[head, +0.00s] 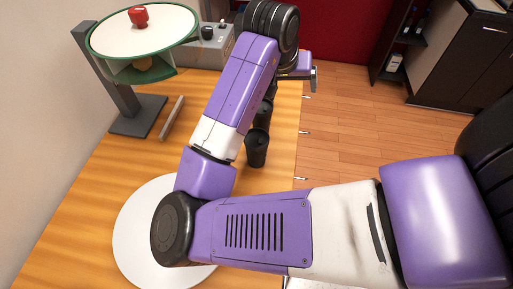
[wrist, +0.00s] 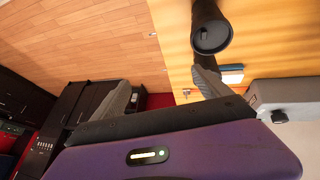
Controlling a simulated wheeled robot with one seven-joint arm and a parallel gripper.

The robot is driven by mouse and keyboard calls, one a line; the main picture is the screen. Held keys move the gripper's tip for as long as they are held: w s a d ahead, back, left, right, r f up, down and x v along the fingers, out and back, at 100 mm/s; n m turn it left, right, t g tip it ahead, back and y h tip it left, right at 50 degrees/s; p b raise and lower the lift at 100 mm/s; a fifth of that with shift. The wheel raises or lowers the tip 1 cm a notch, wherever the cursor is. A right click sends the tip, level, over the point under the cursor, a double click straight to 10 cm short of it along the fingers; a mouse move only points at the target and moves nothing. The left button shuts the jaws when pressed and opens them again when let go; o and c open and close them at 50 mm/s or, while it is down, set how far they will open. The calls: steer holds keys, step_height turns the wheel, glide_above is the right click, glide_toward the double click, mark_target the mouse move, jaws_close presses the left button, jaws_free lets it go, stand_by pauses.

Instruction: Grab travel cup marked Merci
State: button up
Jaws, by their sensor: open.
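A black travel cup (wrist: 212,35) shows at the top of the wrist view, its dark lid facing the camera. In the head view, black cups (head: 257,148) stand in a row on the wooden table, partly hidden behind my arm. No Merci marking is readable on any of them. My gripper (wrist: 161,79) is open and empty, its two grey fingers spread wide. In the wrist view the cup lies beyond the right fingertip, not between the fingers; I cannot tell if they touch. In the head view my gripper is at the table's far right edge.
A green-rimmed round stand (head: 110,50) with a red object (head: 138,16) on top is at the far left. A grey machine box (head: 208,45) stands behind. A white round disc (head: 135,235) lies in front. A small blue-and-white item (wrist: 232,74) is near the right finger.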

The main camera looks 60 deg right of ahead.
mark_target(257, 137)
steer(key=w+a+y, duration=0.1)
steer(key=a+y, duration=0.1)
steer(key=a, duration=0.2)
steer(key=a+f+y, duration=0.1)
steer(key=a+y, duration=0.1)
steer(key=a, duration=0.2)
steer(key=w+a+f+y, duration=0.1)
steer(key=a+y, duration=0.1)
steer(key=a, duration=0.2)
steer(key=shift+w+a+f, duration=0.2)
steer(key=shift+w+a, duration=0.15)
steer(key=shift+a, duration=0.05)
steer(key=shift+a+f, duration=0.15)
steer(key=shift+f, duration=0.2)
steer(key=shift+w+f+p, duration=0.2)
steer(key=shift+f+p, duration=0.75)
steer(key=shift+f, duration=2.55)
steer(key=c, duration=0.9)
